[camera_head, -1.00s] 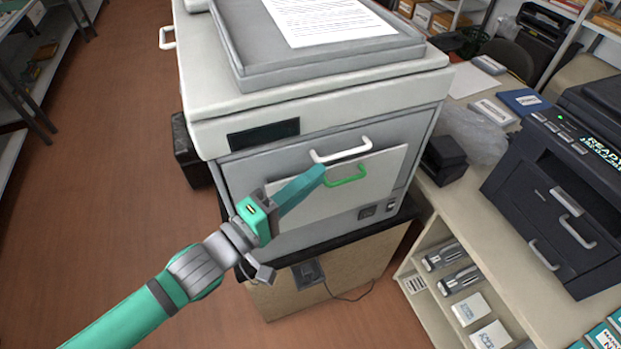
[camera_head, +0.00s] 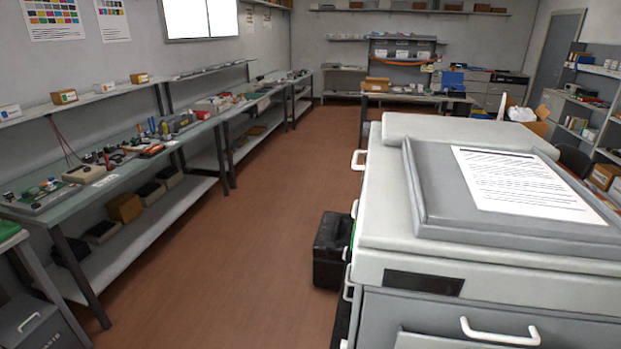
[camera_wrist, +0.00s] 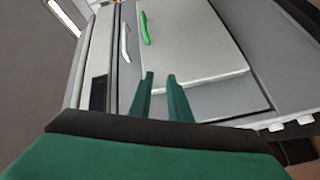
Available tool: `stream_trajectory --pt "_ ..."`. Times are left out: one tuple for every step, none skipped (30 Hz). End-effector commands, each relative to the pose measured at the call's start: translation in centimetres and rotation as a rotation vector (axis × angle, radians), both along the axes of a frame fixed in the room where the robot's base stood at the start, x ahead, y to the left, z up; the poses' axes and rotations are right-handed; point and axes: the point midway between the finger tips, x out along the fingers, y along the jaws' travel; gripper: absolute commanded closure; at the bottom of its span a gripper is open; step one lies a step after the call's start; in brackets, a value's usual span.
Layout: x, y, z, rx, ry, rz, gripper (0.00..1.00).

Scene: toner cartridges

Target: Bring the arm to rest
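My gripper (camera_wrist: 160,77) shows in the wrist view with its two dark green fingers apart and nothing between them. It points at the grey front of the large printer (camera_wrist: 200,45). A white handle (camera_wrist: 125,43) and a green handle (camera_wrist: 145,28) on that front lie beyond the fingertips, toward the upper left. I see no contact between the fingers and the front. In the head view the printer (camera_head: 395,205) stands at the right, with a white drawer handle (camera_head: 500,336) at the bottom edge. My arm and gripper are out of the head view.
A printed sheet (camera_head: 520,182) lies on the printer's grey lid. A black box (camera_head: 331,250) stands on the floor left of the printer. Workbenches with tools (camera_head: 200,133) line the left wall. The brown floor (camera_head: 220,265) between is clear.

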Motion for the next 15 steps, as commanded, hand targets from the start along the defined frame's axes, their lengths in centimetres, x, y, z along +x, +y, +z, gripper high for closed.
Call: stream_trajectory --pt "-0.1 1.9 -1.1 0.023 -0.023 0.047 0.83" --pt "-0.2 3.0 -1.8 0.04 -0.04 0.07 0.83" --pt "-0.5 4.4 -2.6 0.063 -0.063 0.103 0.83" --pt "-0.7 5.4 -3.3 0.081 -0.08 0.126 0.83" --pt "-1.0 6.3 -3.9 0.098 -0.097 0.15 0.83" --pt "-1.4 7.6 -4.7 0.123 -0.118 0.18 0.83" --pt "-1.7 8.5 -5.4 0.142 -0.133 0.203 0.83" --pt "-2.1 9.4 -6.0 0.16 -0.149 0.225 0.83" --pt "-2.6 10.5 -6.7 0.187 -0.169 0.254 0.83" --pt "-3.1 11.3 -7.3 0.206 -0.181 0.275 0.83" --pt "-3.5 12.1 -7.9 0.225 -0.196 0.296 0.83" --pt "-4.2 13.1 -8.6 0.252 -0.214 0.324 0.83" --pt "-4.7 13.8 -9.1 0.271 -0.227 0.344 0.83" --pt "-5.2 14.5 -9.7 0.292 -0.24 0.364 0.83" --pt "-6.0 15.3 -10.3 0.318 -0.255 0.39 0.83"
